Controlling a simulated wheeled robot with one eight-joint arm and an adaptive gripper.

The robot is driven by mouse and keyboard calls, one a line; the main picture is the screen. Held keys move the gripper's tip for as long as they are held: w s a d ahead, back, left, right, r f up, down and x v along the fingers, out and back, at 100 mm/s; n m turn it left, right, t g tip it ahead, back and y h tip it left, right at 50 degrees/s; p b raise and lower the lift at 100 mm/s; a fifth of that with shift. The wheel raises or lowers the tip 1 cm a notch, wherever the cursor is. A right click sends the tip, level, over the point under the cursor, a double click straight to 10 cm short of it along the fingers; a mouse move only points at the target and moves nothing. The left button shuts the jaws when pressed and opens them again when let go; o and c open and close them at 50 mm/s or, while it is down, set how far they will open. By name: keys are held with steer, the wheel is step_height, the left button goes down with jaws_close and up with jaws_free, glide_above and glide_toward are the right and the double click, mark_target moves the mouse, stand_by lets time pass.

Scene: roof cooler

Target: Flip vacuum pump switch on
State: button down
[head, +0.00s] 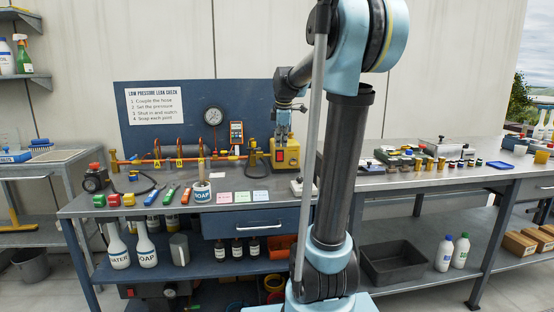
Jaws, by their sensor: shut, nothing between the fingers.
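A yellow box (286,158) with a red patch on its front stands on the workbench, left of my arm. I cannot tell for sure that it is the vacuum pump, and no switch position can be read. My gripper (283,136) points down at the top of this box, shut and empty. Its fingertips overlap the box's upper part in the picture, and I cannot tell whether they touch it. A small red and black device (96,179) with a dark hose sits at the bench's left end. A dark unit with a red patch (130,292) is on the low shelf.
A blue back panel (255,95) holds a sign (154,103), a round gauge (214,115) and orange pipework (180,156). A soap pot (202,190) and several coloured tools lie along the front. Small parts crowd the bench (395,183) to the right.

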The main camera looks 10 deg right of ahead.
mark_target(280, 156)
steer(key=shift+w+r+n, duration=0.15)
steer(key=shift+w+n, duration=0.1)
steer(key=shift+w, duration=0.35)
steer(key=shift+w+r+n, duration=0.15)
steer(key=shift+w+n, duration=0.1)
steer(key=shift+w, duration=0.3)
steer(key=shift+f, duration=0.1)
steer(key=w+f, duration=0.7)
steer(key=f, duration=0.2)
steer(key=shift+f, duration=0.4)
steer(key=shift+w+d, duration=0.1)
